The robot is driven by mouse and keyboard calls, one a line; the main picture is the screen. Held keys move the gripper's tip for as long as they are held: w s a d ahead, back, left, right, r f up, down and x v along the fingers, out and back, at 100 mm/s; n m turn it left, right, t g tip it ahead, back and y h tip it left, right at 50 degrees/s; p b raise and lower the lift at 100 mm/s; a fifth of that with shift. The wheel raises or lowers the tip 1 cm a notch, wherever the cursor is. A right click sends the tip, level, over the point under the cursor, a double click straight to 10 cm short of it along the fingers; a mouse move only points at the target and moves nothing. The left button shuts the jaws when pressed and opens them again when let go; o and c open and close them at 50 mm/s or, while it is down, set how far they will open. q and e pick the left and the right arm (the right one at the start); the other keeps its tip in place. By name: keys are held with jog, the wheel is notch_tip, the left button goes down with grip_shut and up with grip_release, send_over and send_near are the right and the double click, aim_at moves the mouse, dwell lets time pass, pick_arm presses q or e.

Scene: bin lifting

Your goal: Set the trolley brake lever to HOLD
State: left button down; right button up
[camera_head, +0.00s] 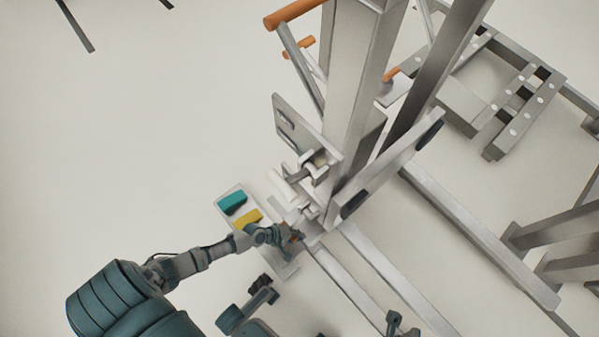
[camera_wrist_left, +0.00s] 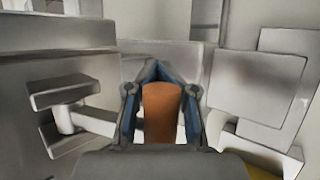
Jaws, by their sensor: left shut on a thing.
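My left gripper (camera_head: 291,237) reaches in from the lower left to the foot of the grey steel trolley (camera_head: 352,95). It is shut on an orange grip, which I take to be the brake lever (camera_wrist_left: 162,113). In the left wrist view the grip stands between the two blue-sided fingers (camera_wrist_left: 162,85). In the head view only a small bit of orange shows at the fingertips. A plate with a teal block (camera_head: 232,203) and a yellow block (camera_head: 246,218) lies beside the gripper. No HOLD marking is readable. I cannot make out my right gripper for certain.
Grey rails (camera_head: 480,235) run along the floor right of the trolley. Orange-ended handles (camera_head: 295,13) stick out near its top. A slotted grey frame (camera_head: 515,110) stands at the upper right. The floor at the left is clear.

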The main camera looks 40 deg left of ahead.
pick_arm(q)
jog(key=shift+w+a+r, duration=0.15)
jog(key=shift+w+r, duration=0.2)
jog(key=shift+w, duration=0.1)
jog(key=c, duration=1.1)
grip_release()
jog(key=shift+s+f, duration=0.25)
jog(key=shift+s, duration=0.05)
jog(key=v, duration=1.2)
jog(key=shift+f, duration=0.1)
